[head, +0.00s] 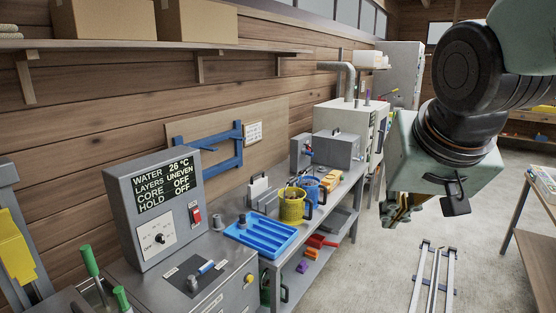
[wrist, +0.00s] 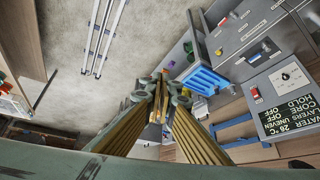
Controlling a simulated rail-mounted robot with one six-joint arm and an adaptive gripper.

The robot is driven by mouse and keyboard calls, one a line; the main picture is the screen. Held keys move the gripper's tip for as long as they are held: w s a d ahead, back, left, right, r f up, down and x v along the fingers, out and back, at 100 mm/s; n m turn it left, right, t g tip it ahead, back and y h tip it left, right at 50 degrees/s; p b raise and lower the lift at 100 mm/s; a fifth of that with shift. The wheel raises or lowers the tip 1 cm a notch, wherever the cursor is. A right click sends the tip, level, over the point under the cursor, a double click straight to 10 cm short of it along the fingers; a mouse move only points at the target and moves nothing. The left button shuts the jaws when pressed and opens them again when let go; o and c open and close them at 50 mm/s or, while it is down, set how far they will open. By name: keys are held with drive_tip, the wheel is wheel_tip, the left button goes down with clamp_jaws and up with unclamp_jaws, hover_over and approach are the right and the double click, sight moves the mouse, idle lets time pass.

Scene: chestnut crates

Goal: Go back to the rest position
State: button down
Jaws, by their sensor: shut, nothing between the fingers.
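My gripper (head: 402,208) hangs in the air at the right of the head view, over the open floor and clear of the bench. Only part of its striped fingers shows there, below my wrist. In the wrist view its fingers (wrist: 160,84) meet at the tips, shut with nothing between them. No object touches it.
A grey control box (head: 157,210) with a display stands at the left, and its bench holds a blue tray (head: 262,232) and a yellow basket (head: 292,208). Floor rails (head: 432,280) run below my gripper. A table (head: 540,188) stands at the right edge.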

drive_tip(key=s+f+n+g, duration=0.2)
drive_tip(key=s+f, duration=0.1)
drive_tip(key=s, duration=1.9)
drive_tip(key=shift+s+a+g+y, duration=0.2)
drive_tip(key=shift+a+g+y, duration=0.1)
drive_tip(key=shift+g, duration=0.1)
drive_tip(key=shift+w, duration=0.1)
